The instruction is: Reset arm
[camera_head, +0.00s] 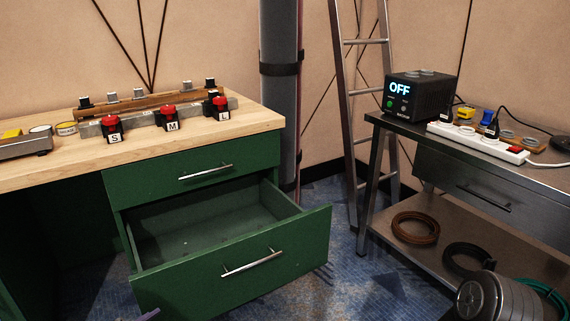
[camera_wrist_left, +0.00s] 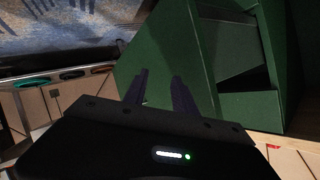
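My left gripper (camera_wrist_left: 160,80) shows in the left wrist view with its two dark fingers apart and nothing visible between them. A green panel of the drawer unit (camera_wrist_left: 150,65) fills the view behind the fingers. In the head view only a small purplish tip, likely of this gripper, shows at the bottom edge, by the front of the open lower drawer (camera_head: 290,263). That drawer is pulled well out and looks empty. The upper drawer (camera_head: 165,183) is shut. My right gripper is in neither view.
The wooden desktop (camera_head: 50,172) holds red buttons marked S, M and L (camera_head: 168,118). A metal table (camera_head: 385,128) at right bears a black box reading OFF (camera_head: 420,92) and a white power strip (camera_head: 475,142). A ladder (camera_head: 352,130) stands behind. Cable coils (camera_head: 415,228) lie on the lower shelf.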

